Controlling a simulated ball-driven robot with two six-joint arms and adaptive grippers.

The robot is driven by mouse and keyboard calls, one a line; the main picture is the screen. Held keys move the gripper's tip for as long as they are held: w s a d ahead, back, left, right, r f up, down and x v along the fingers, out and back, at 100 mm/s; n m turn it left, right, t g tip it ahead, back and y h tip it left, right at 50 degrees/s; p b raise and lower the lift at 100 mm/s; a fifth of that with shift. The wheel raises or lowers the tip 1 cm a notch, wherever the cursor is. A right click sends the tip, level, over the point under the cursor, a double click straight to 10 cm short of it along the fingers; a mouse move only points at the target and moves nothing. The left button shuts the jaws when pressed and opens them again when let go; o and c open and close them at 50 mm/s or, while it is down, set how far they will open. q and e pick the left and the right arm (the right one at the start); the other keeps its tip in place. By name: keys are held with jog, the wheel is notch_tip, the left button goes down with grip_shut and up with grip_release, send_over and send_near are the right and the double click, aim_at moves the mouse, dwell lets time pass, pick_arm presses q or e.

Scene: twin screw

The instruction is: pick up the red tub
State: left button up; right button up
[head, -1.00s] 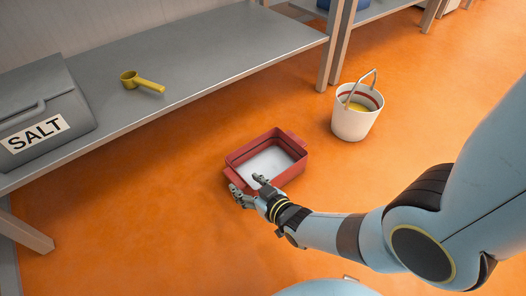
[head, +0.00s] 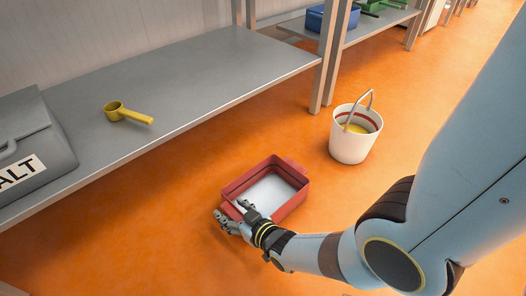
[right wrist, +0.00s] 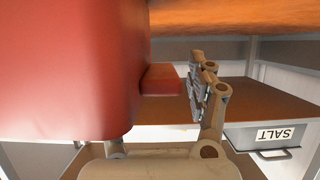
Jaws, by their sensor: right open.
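The red tub (head: 296,196) stands upright on the orange floor, with white material inside and a small handle on each end. My right gripper (head: 233,213) is open at the tub's near left end, with one finger by the rim and the other farther out. In the right wrist view the tub's red wall (right wrist: 70,65) fills the left side, and its handle (right wrist: 160,80) juts towards one finger. The other finger is mostly hidden there, and I cannot tell whether either touches the tub. My left gripper is not in view.
A white bucket (head: 351,148) with yellow contents stands behind and right of the tub. A grey shelf (head: 200,80) holds a yellow scoop (head: 128,113) and a grey SALT box (head: 30,150). A blue bin (head: 330,18) sits on a farther shelf.

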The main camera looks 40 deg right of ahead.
jog(key=shift+r, duration=0.1)
grip_shut()
dwell(0.5)
